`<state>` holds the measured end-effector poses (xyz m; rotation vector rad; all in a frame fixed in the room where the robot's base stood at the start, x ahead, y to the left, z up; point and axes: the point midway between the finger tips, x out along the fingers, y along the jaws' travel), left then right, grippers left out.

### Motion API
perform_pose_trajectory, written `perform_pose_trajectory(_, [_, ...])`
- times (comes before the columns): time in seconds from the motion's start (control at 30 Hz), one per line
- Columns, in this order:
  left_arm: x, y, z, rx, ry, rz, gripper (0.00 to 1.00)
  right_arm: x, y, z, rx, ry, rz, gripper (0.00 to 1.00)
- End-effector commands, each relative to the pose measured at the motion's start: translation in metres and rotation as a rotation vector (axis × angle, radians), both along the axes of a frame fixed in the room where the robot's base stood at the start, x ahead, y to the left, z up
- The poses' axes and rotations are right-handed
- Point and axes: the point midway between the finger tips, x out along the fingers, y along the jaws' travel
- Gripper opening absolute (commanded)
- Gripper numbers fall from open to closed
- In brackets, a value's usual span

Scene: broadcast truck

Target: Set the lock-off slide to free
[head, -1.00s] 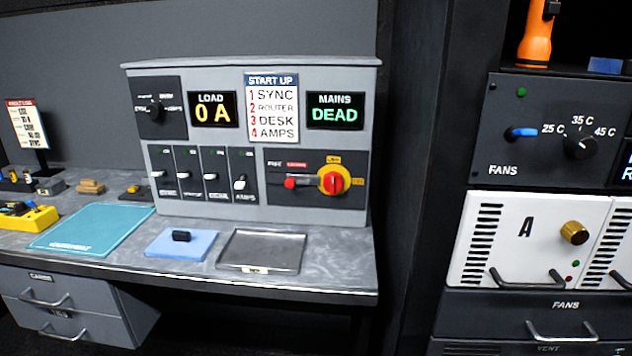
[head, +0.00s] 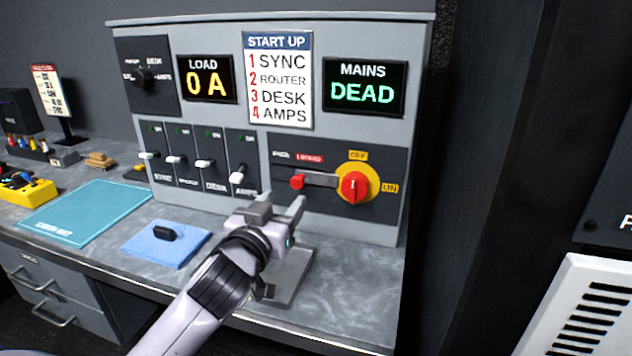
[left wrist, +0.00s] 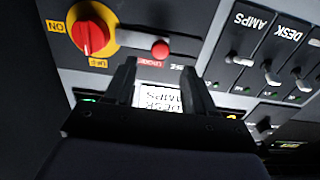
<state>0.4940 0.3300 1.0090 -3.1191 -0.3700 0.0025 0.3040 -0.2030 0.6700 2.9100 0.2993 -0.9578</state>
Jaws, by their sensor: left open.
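The lock-off slide's red knob (head: 298,181) is on the dark panel at the lower right of the grey console. Its bar reaches right to the red rotary switch (head: 355,187) on a yellow disc. A FREE label is above left of the knob and a red LOCKED label above right; the knob sits nearer the LOCKED label. My left gripper (head: 277,206) is open and empty, below the knob in the head view. In the left wrist view the knob (left wrist: 160,48) shows just beyond the gap between the fingertips (left wrist: 158,76), apparently untouched. My right gripper is not in view.
Several white-handled sliders (head: 204,163) are left of the slide panel. The MAINS display (head: 363,88) reads DEAD. A blue pad (head: 150,250) with a black block and a metal tray (head: 297,272), partly hidden by my arm, lie on the worktop. A dark rack stands at right.

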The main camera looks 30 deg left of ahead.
Motion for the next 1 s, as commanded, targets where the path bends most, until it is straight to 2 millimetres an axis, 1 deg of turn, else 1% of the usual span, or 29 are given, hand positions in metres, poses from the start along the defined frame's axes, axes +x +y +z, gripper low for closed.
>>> perform_pose_trajectory(0.17, [0.014, 0.004, 0.002, 0.000, -0.002, 0.001, 0.54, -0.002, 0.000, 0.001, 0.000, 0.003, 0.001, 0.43])
perform_pose_trajectory(0.4, [0.045, 0.011, 0.002, 0.000, -0.002, 0.001, 0.54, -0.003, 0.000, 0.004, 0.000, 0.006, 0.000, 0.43])
perform_pose_trajectory(0.6, [0.063, 0.015, 0.001, 0.000, -0.001, 0.000, 0.54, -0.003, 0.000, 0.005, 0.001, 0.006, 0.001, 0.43])
perform_pose_trajectory(0.73, [0.068, 0.016, 0.000, -0.001, -0.001, 0.000, 0.54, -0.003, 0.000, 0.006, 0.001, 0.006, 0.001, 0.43])
perform_pose_trajectory(1.0, [0.069, 0.016, 0.000, 0.000, 0.000, 0.000, 0.54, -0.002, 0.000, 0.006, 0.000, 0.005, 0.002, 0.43])
